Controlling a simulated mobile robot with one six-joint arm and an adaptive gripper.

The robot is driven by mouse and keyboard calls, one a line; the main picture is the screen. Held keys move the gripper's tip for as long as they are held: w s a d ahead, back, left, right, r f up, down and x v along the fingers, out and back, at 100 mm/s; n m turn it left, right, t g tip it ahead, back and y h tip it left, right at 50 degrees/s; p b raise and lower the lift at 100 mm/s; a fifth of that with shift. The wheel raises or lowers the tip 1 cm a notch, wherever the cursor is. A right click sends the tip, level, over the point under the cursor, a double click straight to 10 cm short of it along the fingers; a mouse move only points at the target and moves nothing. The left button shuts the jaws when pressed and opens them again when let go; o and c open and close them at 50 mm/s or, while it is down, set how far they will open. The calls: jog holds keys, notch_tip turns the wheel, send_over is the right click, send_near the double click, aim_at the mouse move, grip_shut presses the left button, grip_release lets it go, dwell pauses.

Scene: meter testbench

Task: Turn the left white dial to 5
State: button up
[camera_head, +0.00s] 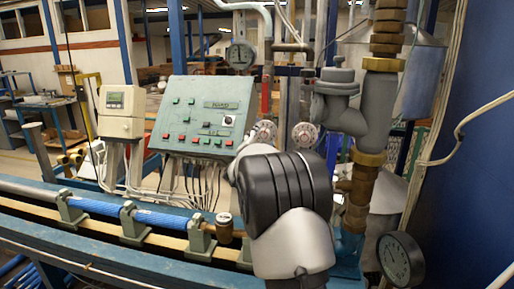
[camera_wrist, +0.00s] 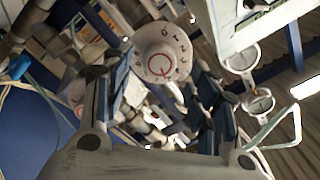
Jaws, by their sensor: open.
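The left white dial (camera_head: 265,131) stands to the right of the green control panel in the head view, just above my black and grey arm. It is large in the wrist view (camera_wrist: 162,52), a round white knob with dark numbers around its face and a red ring in the middle. I cannot tell which number it is set to. My gripper (camera_wrist: 160,78) is open, its two dark fingers on either side of the dial's lower part in the picture. Contact cannot be seen. My arm hides most of the gripper in the head view. The right white dial (camera_head: 304,135) is beside it.
The green control panel (camera_head: 203,115) and a beige meter box (camera_head: 122,112) stand left of the dials. Grey valve and brass pipework (camera_head: 376,110) rises on the right, with a round gauge (camera_head: 401,259) below. A blue pipe (camera_head: 160,219) runs along the bench.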

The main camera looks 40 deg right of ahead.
jog(key=v, duration=0.8)
jog(key=s+a+r+n+t+y, duration=0.15)
jog(key=a+n+y, duration=0.5)
jog(key=a, duration=0.75)
jog(key=s+a+f+n+g+y, duration=0.25)
jog(key=s+a+n+y, duration=0.45)
jog(key=s+a, duration=0.65)
jog(key=s+a+f+n+g, duration=0.3)
jog(key=s+f, duration=0.2)
jog(key=s, duration=0.6)
jog(key=s+a+f+n+g, duration=0.3)
jog(key=s+f, duration=0.3)
jog(key=s, duration=0.6)
